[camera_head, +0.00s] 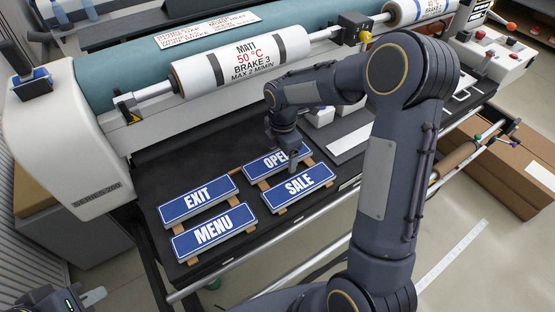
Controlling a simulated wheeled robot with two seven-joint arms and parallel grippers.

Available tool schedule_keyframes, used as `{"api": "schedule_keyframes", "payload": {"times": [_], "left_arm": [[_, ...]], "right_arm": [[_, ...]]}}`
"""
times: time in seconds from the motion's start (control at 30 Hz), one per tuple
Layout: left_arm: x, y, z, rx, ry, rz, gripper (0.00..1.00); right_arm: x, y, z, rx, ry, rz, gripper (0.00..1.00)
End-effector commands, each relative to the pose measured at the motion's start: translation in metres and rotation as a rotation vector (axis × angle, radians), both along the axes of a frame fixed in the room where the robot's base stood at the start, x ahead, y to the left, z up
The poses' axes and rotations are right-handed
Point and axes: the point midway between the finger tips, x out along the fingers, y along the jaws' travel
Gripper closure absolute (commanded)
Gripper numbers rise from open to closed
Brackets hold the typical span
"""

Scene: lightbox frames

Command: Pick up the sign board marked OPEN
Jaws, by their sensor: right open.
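The blue sign board marked OPEN (260,164) lies flat on wooden slats, at the back right of a group of blue boards.
Boards marked SALE (299,187), EXIT (198,199) and MENU (214,230) lie close beside it on the dark machine bed (150,168). A large printed roller (240,58) spans the machine behind. Cardboard boxes (505,165) stand at the right.

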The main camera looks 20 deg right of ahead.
Motion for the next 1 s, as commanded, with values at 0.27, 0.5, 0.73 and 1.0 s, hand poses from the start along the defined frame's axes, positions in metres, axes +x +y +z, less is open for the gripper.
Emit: {"api": "schedule_keyframes", "payload": {"times": [0.27,0.5,0.73,1.0], "left_arm": [[0.000,0.000,0.000,0.000,0.000,0.000,1.00],[0.000,0.000,0.000,0.000,0.000,0.000,1.00],[0.000,0.000,0.000,0.000,0.000,0.000,1.00],[0.000,0.000,-0.001,0.000,0.000,0.000,1.00]], "right_arm": [[0.000,0.000,0.000,0.000,0.000,0.000,0.50],[0.000,0.000,0.001,0.000,0.000,0.000,0.68],[0.000,0.000,0.004,0.000,-0.001,0.000,0.69],[0.000,0.000,0.035,0.000,-0.006,-0.001,0.69]]}}
